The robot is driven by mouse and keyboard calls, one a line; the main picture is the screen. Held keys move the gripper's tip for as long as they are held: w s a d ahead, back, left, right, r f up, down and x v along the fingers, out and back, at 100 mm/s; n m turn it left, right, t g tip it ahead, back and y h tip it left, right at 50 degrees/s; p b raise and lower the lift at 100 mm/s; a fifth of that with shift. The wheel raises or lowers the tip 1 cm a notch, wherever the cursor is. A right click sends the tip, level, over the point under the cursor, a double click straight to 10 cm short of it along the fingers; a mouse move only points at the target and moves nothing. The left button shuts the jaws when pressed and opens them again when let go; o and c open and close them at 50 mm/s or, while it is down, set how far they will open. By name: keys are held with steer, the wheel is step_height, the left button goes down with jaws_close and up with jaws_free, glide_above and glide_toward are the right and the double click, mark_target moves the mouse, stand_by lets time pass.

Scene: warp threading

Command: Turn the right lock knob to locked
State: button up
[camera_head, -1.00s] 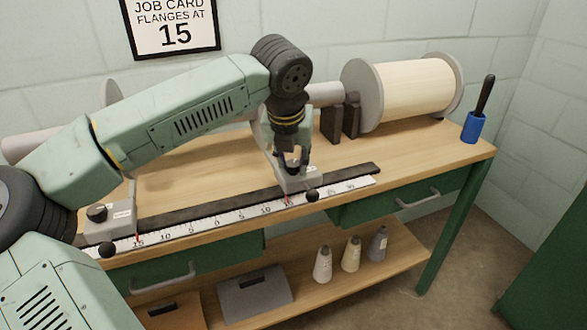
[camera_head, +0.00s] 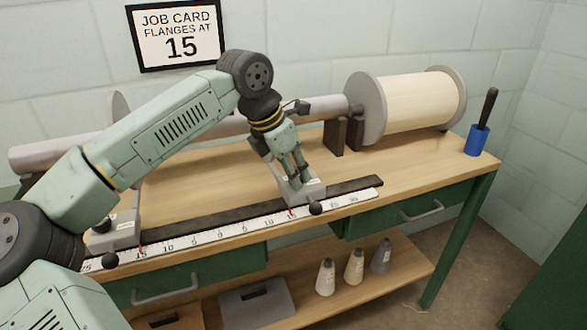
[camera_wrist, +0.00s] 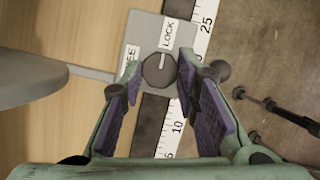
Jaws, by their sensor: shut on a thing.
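The right lock knob (camera_wrist: 159,70) is dark and faceted, with a light pointer line directed toward the LOCK label (camera_wrist: 168,33) on its grey carriage. A partly hidden FREE label (camera_wrist: 130,57) is to its left. My gripper (camera_wrist: 160,72) has its purple-padded fingers on either side of the knob and is shut on it. In the head view my gripper (camera_head: 298,178) leans over the right carriage (camera_head: 310,192), and its fingers hide most of the knob. A red mark on the carriage sits by 15 on the ruler.
The left carriage (camera_head: 118,236) with its own dark knob (camera_head: 101,225) stands at the ruler's left end. A white ruler (camera_head: 220,231) runs along the bench front. A warp beam (camera_head: 410,103) lies behind; a blue-cupped tool (camera_head: 476,138) stands at right.

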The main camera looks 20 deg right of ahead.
steer(key=shift+m, duration=0.4)
steer(key=o, duration=1.2)
steer(key=shift+c, duration=0.2)
steer(key=w+v, duration=0.1)
steer(key=v, duration=1.1)
steer(key=shift+s, duration=0.35)
